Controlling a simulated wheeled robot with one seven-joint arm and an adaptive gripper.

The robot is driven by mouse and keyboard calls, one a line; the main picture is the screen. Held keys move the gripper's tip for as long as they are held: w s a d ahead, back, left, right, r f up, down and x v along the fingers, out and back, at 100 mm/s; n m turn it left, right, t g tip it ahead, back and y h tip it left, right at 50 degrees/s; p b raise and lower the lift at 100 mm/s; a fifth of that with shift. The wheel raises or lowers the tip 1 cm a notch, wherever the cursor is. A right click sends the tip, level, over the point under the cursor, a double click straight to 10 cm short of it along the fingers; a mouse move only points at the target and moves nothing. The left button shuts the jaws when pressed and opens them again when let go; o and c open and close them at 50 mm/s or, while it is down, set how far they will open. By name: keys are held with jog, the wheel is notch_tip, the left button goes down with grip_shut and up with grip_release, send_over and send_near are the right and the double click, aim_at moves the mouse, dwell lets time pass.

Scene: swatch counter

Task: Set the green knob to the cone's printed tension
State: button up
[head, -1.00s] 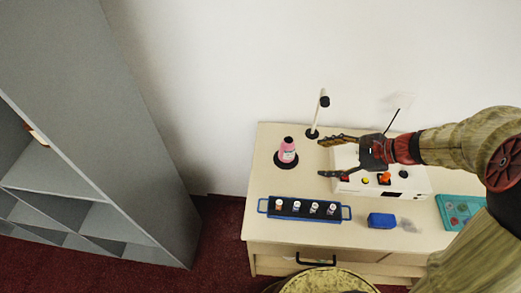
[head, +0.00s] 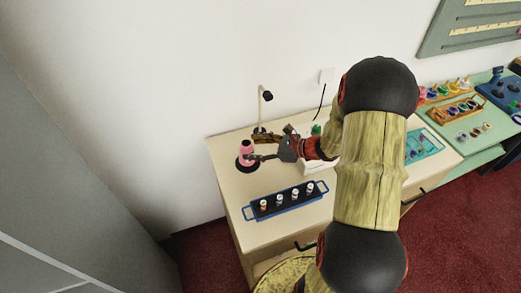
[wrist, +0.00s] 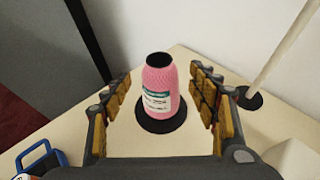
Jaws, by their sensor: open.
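The pink thread cone (head: 246,152) stands upright on a round black base at the counter's back left. It also shows in the wrist view (wrist: 160,84), with a white and teal label (wrist: 157,101) whose print is too small to read. My gripper (head: 258,148) is open and points at the cone from the right. In the wrist view the cone appears between the spread fingers, with clear gaps on both sides. A green knob (head: 316,129) shows on the white machine (head: 315,165), which my arm largely hides. Its setting cannot be read.
A blue tray (head: 250,213) with several small bottles lies in front of the cone. A thin white post (head: 260,108) with a black base stands behind my gripper. A teal tray (head: 428,147) lies right of my arm. Bare counter (head: 222,160) lies left of the cone.

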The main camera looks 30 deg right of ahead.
jog(key=shift+b+x, duration=0.35)
jog(key=shift+x, duration=1.4)
jog(key=c, duration=1.3)
jog(key=o, duration=1)
jog(key=shift+c, duration=0.2)
jog(key=shift+o, duration=1)
jog(key=o, duration=0.3)
jog(key=shift+o, duration=0.2)
jog(key=v, duration=1.2)
